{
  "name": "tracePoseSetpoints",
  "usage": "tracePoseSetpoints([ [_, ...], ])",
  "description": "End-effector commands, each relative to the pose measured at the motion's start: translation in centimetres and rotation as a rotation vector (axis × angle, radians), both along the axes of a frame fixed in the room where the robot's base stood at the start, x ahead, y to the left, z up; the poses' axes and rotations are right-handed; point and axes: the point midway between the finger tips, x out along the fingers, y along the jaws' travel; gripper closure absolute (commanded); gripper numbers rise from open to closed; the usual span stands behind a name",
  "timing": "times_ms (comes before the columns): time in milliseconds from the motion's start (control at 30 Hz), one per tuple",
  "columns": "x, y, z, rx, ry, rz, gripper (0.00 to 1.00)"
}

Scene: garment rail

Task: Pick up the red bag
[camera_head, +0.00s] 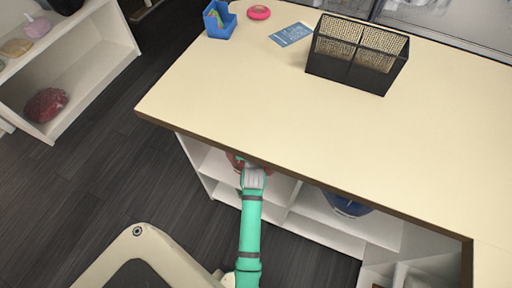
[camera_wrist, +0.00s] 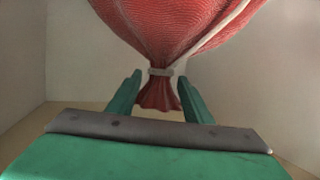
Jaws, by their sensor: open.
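A red textured bag (camera_wrist: 165,30) with a pale cord fills the top of the wrist view. Its neck is cinched by a pale tie, with a gathered red end below. My gripper (camera_wrist: 160,80) is open, with one green finger on each side of the neck. I cannot tell whether the fingers touch it. In the head view my arm reaches under the counter, and a bit of the reddish bag (camera_head: 234,160) shows by the gripper (camera_head: 248,164); the counter edge hides most of it.
The counter (camera_head: 220,85) overhangs the white shelf compartments around my gripper. A dark blue object (camera_head: 346,206) sits in a compartment to the right. Another dark red bag (camera_head: 45,104) lies on the white shelf at left. A black wire basket (camera_head: 355,75) stands on the counter.

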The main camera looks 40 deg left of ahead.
Motion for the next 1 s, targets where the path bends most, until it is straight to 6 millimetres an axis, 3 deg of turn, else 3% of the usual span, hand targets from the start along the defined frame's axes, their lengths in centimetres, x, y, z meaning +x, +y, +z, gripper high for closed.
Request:
tracePoseSetpoints([
  [267,1.6,1.2,-0.5,0.0,-0.001,0.0,0.54],
  [600,5.1,3.2,-1.8,0.001,-0.002,-0.006,0.54],
  [867,5.3,3.3,-1.9,0.001,-0.001,-0.006,0.54],
  [1000,5.2,3.3,-1.9,0.001,-0.001,-0.006,0.83],
])
